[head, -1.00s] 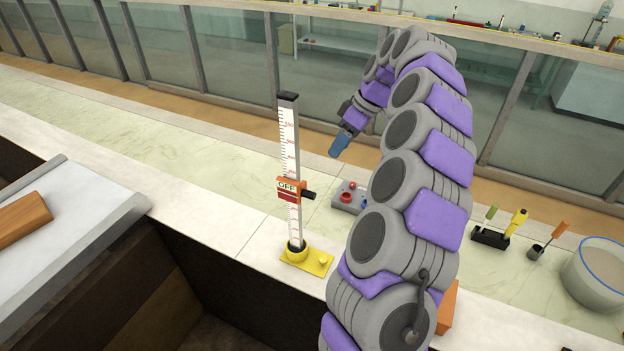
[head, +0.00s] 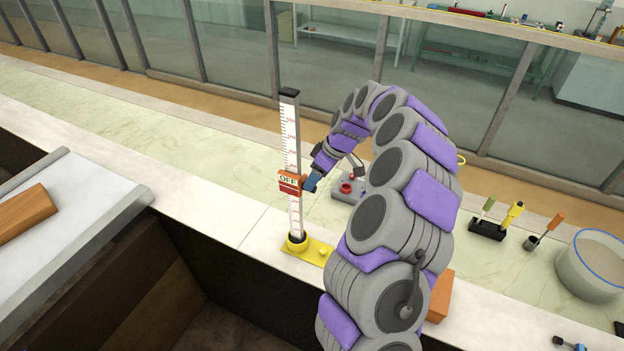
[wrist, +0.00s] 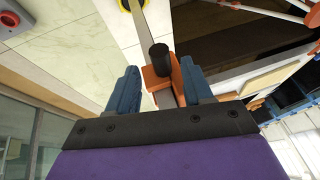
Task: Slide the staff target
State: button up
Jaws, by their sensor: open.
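The white graduated staff (head: 291,140) stands upright in a yellow base (head: 306,246) on the counter. The orange target (head: 289,183), marked OFF, sits around the staff a little below its middle. In the wrist view the orange target (wrist: 163,77) shows with its black knob (wrist: 160,57) pointing toward me. My gripper (head: 309,184) is at the right side of the target in the head view. In the wrist view my gripper (wrist: 160,88) is open, its blue fingers on either side of the knob, with gaps visible. In the head view the knob is mostly hidden by my gripper.
A grey box with red buttons (head: 348,188) sits on the counter behind my arm. A tool holder (head: 488,229) and a round tub (head: 592,266) stand to the right. A grey-edged tray (head: 85,215) with an orange block is at the left.

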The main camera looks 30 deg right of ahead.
jog(key=shift+x, duration=1)
jog(key=shift+c, duration=0.5)
grip_shut()
